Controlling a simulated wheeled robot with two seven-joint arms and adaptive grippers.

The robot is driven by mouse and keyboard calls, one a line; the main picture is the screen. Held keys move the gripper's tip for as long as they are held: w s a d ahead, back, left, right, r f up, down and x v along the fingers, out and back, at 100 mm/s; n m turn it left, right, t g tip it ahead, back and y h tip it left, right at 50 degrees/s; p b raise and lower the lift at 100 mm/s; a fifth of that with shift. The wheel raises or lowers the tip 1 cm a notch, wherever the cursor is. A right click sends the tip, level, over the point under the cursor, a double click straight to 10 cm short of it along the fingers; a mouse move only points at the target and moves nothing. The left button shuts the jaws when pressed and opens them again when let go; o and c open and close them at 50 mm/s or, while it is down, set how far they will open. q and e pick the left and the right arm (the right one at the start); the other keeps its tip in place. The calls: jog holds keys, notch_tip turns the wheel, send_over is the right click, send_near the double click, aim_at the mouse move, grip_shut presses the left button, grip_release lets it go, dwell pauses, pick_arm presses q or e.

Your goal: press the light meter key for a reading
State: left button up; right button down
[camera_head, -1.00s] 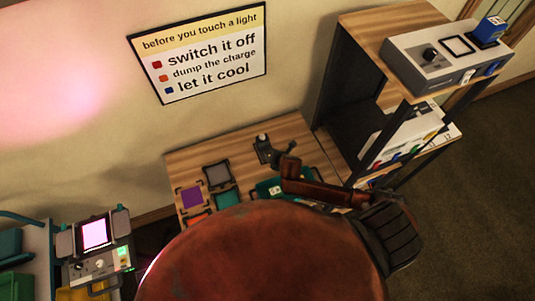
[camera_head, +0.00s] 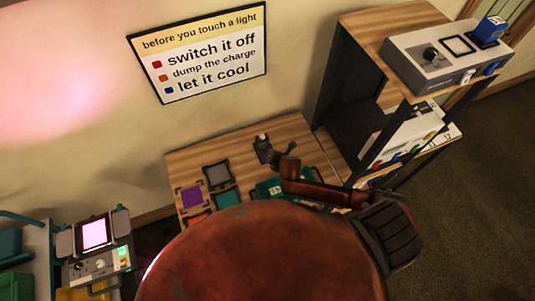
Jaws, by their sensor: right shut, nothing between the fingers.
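A small dark device with a white dome on top (camera_head: 262,142), which looks like the light meter, stands on the back part of the wooden table. My right gripper (camera_head: 279,157) is shut and empty, at the end of my reddish-brown arm. It is right beside the device, on its near right side, and overlaps it in the picture. I cannot tell whether the fingertips touch it. The key is too small or too hidden to make out. My left gripper is not in view.
The wooden table (camera_head: 290,130) carries a purple square (camera_head: 191,197), a grey square (camera_head: 217,174) and teal trays. A shelf unit (camera_head: 375,22) on the right bears a grey control box (camera_head: 425,62). A lit-screen device (camera_head: 95,233) stands at left. A sign (camera_head: 200,55) hangs behind.

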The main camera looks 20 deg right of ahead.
jog(key=shift+f, duration=0.45)
dwell(0.7)
jog(key=shift+r, duration=0.15)
jog(key=shift+r+p, duration=0.7)
jog(key=shift+p, duration=0.2)
notch_tip(320, 180, up, 5)
jog(key=p, duration=0.5)
jog(key=shift+r, duration=0.1)
dwell(0.7)
